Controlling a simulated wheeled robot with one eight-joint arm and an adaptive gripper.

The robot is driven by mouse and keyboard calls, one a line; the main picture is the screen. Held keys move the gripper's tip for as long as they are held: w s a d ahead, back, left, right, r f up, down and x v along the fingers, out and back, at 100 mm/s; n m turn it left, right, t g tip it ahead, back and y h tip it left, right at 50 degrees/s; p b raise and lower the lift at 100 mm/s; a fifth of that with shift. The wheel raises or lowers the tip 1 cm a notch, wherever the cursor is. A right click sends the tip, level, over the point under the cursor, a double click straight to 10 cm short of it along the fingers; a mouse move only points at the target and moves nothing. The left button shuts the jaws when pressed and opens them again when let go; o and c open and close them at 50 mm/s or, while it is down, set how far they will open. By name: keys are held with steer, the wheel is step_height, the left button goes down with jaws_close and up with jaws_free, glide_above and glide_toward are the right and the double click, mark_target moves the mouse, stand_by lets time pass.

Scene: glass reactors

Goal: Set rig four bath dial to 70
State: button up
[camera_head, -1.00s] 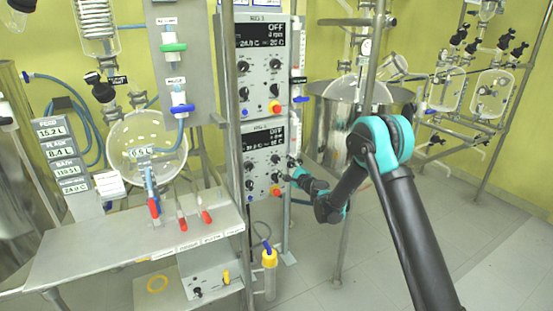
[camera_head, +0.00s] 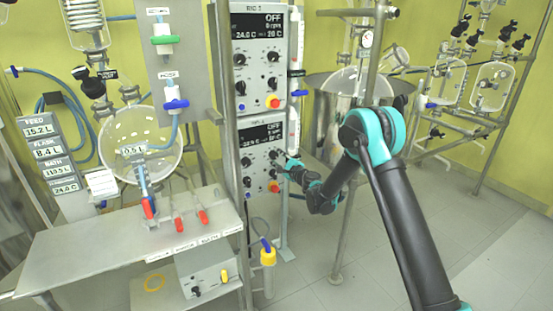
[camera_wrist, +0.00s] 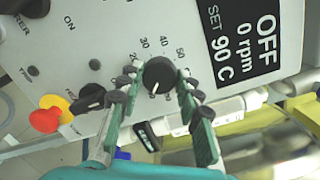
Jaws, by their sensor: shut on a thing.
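The lower control box (camera_head: 252,165) on the rack is rig four's panel; its label is small in the head view. In the wrist view its display (camera_wrist: 240,38) reads OFF, 0 rpm, SET 90 C. A round black dial (camera_wrist: 158,73) with a white pointer line sits on a numbered scale showing 20, 30, 40 and 50. The pointer faces the lower part of the picture, and the number there is partly hidden. My gripper (camera_wrist: 158,84) is shut on this dial, one finger on each side. In the head view my gripper (camera_head: 283,163) is at the panel's right side.
Beside the dial are another black knob (camera_wrist: 88,97) and a red button with a yellow collar (camera_wrist: 45,120). A similar upper box (camera_head: 258,60) stands above. A metal post (camera_head: 362,60) and a steel vessel (camera_head: 322,105) are near my arm. The floor at right is clear.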

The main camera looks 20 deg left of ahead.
steer(key=shift+n, duration=0.4)
steer(key=n, duration=0.3)
steer(key=shift+n, duration=0.3)
steer(key=n, duration=0.3)
steer(key=shift+h, duration=0.4)
steer(key=n, duration=0.3)
steer(key=shift+s+n, duration=0.1)
steer(key=shift+n, duration=0.2)
steer(key=shift+n+h, duration=0.3)
steer(key=shift+n, duration=1.5)
steer(key=o, duration=1.1)
steer(key=shift+o, duration=0.2)
